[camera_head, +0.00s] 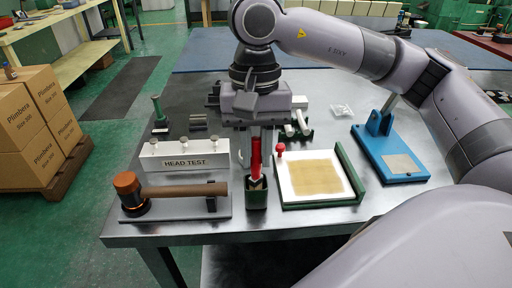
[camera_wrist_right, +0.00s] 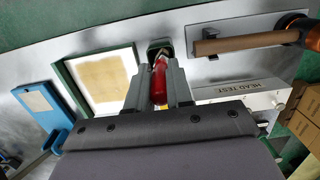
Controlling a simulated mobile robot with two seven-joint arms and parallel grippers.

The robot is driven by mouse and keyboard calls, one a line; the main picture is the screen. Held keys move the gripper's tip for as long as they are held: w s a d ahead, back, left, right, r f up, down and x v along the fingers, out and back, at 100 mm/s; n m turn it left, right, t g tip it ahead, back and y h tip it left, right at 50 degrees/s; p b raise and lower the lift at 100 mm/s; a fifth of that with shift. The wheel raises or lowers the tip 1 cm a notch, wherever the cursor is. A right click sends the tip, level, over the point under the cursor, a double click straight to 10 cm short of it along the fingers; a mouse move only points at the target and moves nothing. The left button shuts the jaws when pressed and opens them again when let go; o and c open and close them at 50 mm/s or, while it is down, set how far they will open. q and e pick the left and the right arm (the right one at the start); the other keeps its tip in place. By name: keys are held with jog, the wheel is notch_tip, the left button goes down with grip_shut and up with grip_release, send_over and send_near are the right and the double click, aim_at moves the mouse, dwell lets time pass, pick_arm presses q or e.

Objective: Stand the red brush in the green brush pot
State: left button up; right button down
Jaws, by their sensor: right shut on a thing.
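The red brush (camera_head: 255,158) is upright between the fingers of my right gripper (camera_head: 256,150), which is shut on it. It also shows in the right wrist view (camera_wrist_right: 158,84), gripped along its handle. The green brush pot (camera_head: 256,198) stands at the table's front edge, directly below the brush. The brush's lower end is at the pot's mouth; I cannot tell how deep it reaches. In the right wrist view the pot (camera_wrist_right: 160,45) shows just beyond the fingertips, partly hidden by the brush. My left gripper is not in view.
Left of the pot are a white HEAD TEST block (camera_head: 187,155) and a plate with a brown-handled tool (camera_head: 170,191). Right of it lies a green-edged white tray (camera_head: 290,184), then a blue stand (camera_head: 386,155). The pot has little free room on either side.

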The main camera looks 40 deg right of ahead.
jog(key=c, duration=0.9)
grip_release()
jog(key=shift+c, duration=0.2)
jog(key=r, duration=0.7)
jog(key=shift+w+d+r+p, duration=0.1)
jog(key=shift+w+d+p, duration=0.1)
jog(key=shift+w+p, duration=0.15)
